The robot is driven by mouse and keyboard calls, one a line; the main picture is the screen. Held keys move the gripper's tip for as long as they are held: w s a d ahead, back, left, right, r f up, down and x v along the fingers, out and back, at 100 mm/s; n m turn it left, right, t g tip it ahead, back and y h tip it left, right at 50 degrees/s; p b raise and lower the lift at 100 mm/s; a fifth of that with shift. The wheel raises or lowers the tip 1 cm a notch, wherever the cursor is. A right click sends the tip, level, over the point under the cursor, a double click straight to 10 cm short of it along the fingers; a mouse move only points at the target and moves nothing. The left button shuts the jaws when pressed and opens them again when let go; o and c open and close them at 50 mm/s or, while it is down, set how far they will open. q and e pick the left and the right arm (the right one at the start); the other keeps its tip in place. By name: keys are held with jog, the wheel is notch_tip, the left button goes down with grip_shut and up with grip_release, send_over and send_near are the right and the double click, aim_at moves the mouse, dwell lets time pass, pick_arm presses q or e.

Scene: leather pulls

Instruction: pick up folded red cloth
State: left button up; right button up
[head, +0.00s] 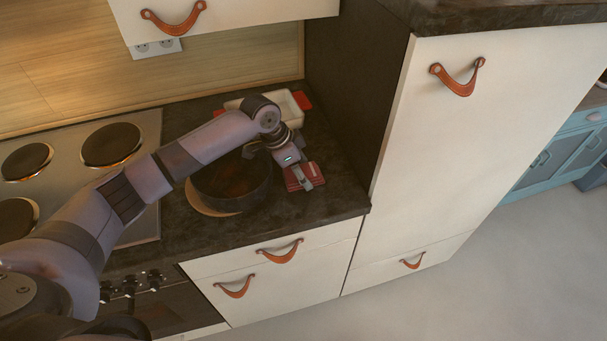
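The folded red cloth (317,170) lies on the dark countertop, right of a dark round pan and near the tall cabinet's side. My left gripper (304,184) is over the cloth and covers part of it. Its fingers point down at the cloth, and they are too small to tell whether they are open or shut, or whether they touch it. My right gripper is not in view.
The dark pan (232,184) sits on a round wooden board (215,210), close beside my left wrist. A white dish with red handles (288,106) stands behind. The tall white cabinet (455,150) bounds the counter (335,198) on the right. A hob (75,160) is at left.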

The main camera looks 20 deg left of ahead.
pick_arm(q)
jog(key=c, duration=0.8)
jog(key=shift+r+b, duration=0.2)
jog(key=shift+b, duration=0.15)
notch_tip(320, 180, up, 20)
jog(key=b, duration=0.2)
jog(key=shift+b, duration=0.4)
jog(key=shift+r, duration=0.1)
